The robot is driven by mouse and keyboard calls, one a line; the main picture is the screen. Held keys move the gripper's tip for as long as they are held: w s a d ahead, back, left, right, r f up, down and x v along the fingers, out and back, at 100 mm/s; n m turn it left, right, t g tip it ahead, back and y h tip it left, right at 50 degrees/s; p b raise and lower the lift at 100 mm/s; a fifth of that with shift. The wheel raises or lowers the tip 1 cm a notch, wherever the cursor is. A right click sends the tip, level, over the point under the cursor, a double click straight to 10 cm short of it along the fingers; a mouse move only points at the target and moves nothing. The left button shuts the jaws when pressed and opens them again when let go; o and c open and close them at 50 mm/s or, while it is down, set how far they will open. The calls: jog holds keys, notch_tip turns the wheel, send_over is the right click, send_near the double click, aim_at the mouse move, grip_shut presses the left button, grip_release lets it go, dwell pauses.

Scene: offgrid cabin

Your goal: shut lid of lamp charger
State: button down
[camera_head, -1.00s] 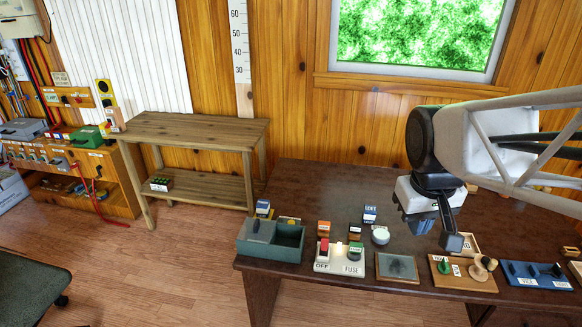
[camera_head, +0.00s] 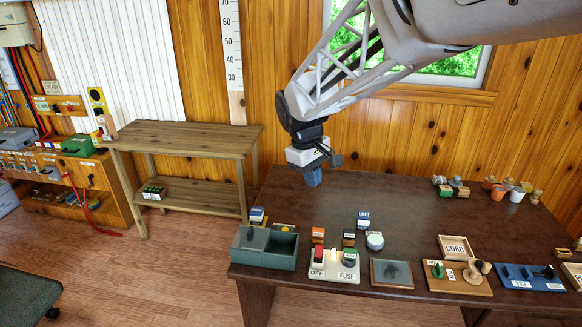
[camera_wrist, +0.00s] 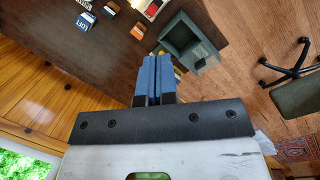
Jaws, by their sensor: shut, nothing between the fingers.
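A green-grey box (camera_head: 285,263) stands at the table's front left corner. Its left part has a flat grey top with a dark upright piece on it; its right part is an open compartment. It looks most like the lamp charger, but no label on it is readable. I cannot tell which part is the lid. My gripper (camera_head: 313,180) is above the back left of the table, behind and above the box, touching nothing. Its blue fingers (camera_wrist: 152,60) are shut and empty.
Small labelled blocks (camera_head: 318,235), a white fuse panel (camera_head: 333,273) with red and green parts, and a grey pad (camera_head: 391,272) lie right of the box. Boards and a CORD tray (camera_head: 456,247) are farther right. The table's back middle is clear. A wooden shelf (camera_head: 190,135) stands left.

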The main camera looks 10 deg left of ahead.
jog(key=w+a+f+n, duration=0.2)
jog(key=a+f, duration=0.3)
jog(key=a, duration=0.5)
jog(key=w+a+f+n+h, duration=0.1)
jog(key=w+a+f+n, duration=0.2)
jog(key=a+f, duration=0.3)
jog(key=w+a+f+n+h, duration=0.1)
jog(key=a+f, duration=0.4)
jog(key=a, duration=0.9)
jog(key=shift+w+a+f+n, duration=0.2)
jog(key=shift+w+f+n, duration=0.1)
jog(key=shift+w+n, duration=0.45)
jog(key=shift+s, duration=0.1)
jog(key=shift+f, duration=0.1)
send_over(243, 237)
jog(key=a, duration=0.4)
notch_tip(243, 237, down, 9)
jog(key=shift+f, duration=0.1)
jog(key=shift+d, duration=1.95)
